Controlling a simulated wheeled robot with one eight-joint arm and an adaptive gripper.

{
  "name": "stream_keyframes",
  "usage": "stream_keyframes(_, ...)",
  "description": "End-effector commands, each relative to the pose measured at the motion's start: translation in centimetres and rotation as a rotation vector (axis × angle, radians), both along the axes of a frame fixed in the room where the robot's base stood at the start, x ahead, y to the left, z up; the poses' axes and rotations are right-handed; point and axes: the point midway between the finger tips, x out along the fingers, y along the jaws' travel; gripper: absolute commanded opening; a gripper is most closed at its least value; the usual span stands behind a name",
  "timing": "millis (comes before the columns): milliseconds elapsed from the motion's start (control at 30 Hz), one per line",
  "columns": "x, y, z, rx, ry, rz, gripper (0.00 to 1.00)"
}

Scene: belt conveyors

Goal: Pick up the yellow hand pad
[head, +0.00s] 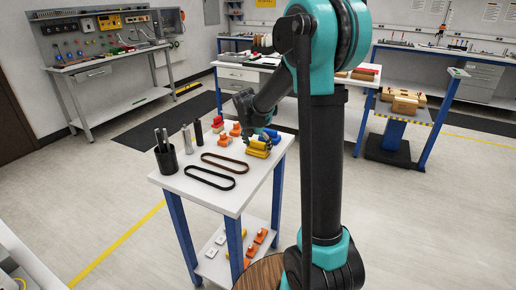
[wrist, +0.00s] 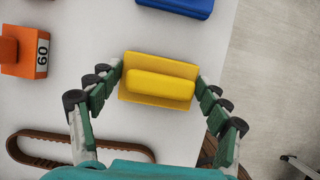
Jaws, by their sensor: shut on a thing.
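The yellow hand pad (wrist: 160,85) is in the middle of the wrist view, a flat yellow block with a raised rounded bar along it. My gripper (wrist: 160,80) has one finger at each short end of the pad and is shut on it. In the head view the yellow pad (head: 257,149) shows at the right edge of the white table, partly hidden by my gripper (head: 262,138). I cannot tell whether the pad is clear of the tabletop.
Open floor lies right of the table.

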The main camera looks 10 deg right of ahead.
Motion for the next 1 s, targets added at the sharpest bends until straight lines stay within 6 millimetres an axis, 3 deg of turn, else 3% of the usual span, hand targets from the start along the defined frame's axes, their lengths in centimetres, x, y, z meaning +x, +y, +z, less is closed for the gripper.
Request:
stream_keyframes(267, 0.0, 0.0, 2.1, 0.000, 0.000, 0.000, 0.48)
stream_keyframes(367, 0.0, 0.0, 4.1, 0.000, 0.000, 0.000, 0.48)
stream_keyframes(700, 0.0, 0.0, 13.5, 0.000, 0.000, 0.000, 0.48)
stream_keyframes(1000, 0.0, 0.0, 18.8, 0.000, 0.000, 0.000, 0.48)
